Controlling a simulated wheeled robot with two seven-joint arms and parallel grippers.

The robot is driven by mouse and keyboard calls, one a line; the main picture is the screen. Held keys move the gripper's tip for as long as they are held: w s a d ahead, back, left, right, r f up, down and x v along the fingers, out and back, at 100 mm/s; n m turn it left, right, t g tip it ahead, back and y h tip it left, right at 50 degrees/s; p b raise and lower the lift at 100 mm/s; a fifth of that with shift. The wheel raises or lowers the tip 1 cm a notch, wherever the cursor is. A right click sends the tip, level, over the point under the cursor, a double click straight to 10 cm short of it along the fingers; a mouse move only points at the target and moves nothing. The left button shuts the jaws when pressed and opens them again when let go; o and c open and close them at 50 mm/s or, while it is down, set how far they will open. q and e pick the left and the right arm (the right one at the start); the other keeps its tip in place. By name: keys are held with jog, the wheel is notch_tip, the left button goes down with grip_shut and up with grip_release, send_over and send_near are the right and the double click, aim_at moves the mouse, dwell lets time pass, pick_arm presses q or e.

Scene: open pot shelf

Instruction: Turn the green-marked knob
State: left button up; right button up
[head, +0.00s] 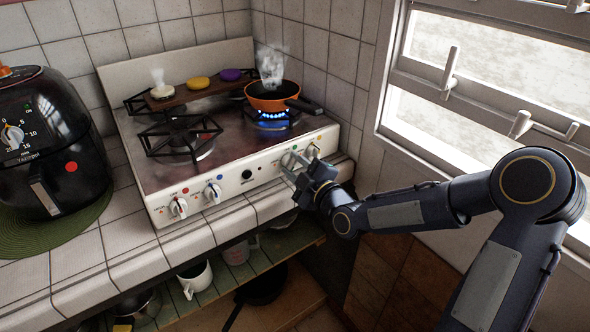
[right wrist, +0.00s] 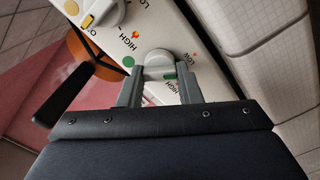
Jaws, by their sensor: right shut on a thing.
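The green-marked knob (right wrist: 158,60) is a pale round knob on the stove's front panel, with a green mark on its grip and a green dot beside it. My right gripper (right wrist: 159,76) is shut on it, one grey finger on each side of the grip. In the head view my right gripper (head: 298,168) reaches the right end of the panel, and its fingers partly cover the knobs there. The stove (head: 240,165) also has a red-marked knob (head: 178,207) and a blue-marked knob (head: 213,192). My left gripper is not in view.
An orange pan (head: 270,98) steams over a lit blue flame (head: 272,116); its dark handle points right. A yellow-marked knob (right wrist: 98,12) is close to my gripper. A black air fryer (head: 50,150) stands left. The tiled wall and window (head: 480,75) bound the right.

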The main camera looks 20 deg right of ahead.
jog(key=shift+f+m+b, duration=0.2)
jog(key=shift+m+b, duration=1)
jog(key=m+b, duration=0.2)
jog(key=m, duration=0.1)
jog(key=shift+m+b, duration=0.3)
jog(key=shift+b, duration=0.05)
jog(key=m+b, duration=0.1)
jog(key=m, duration=0.2)
jog(key=shift+d+r+m+b, duration=0.1)
jog(key=shift+m+b, duration=0.2)
jog(key=shift+b, duration=0.1)
jog(key=m+b, duration=0.1)
jog(key=m, duration=0.2)
jog(key=shift+m, duration=0.4)
jog(key=m, duration=0.3)
jog(key=shift+d+m, duration=0.1)
jog(key=shift+m, duration=0.2)
jog(key=m, duration=0.3)
jog(key=shift+m, duration=0.3)
jog(key=m, duration=0.3)
jog(key=shift+w+m, duration=0.1)
jog(key=shift+m, duration=0.2)
jog(key=m+p, duration=0.1)
jog(key=m, duration=0.3)
jog(key=shift+m, duration=0.3)
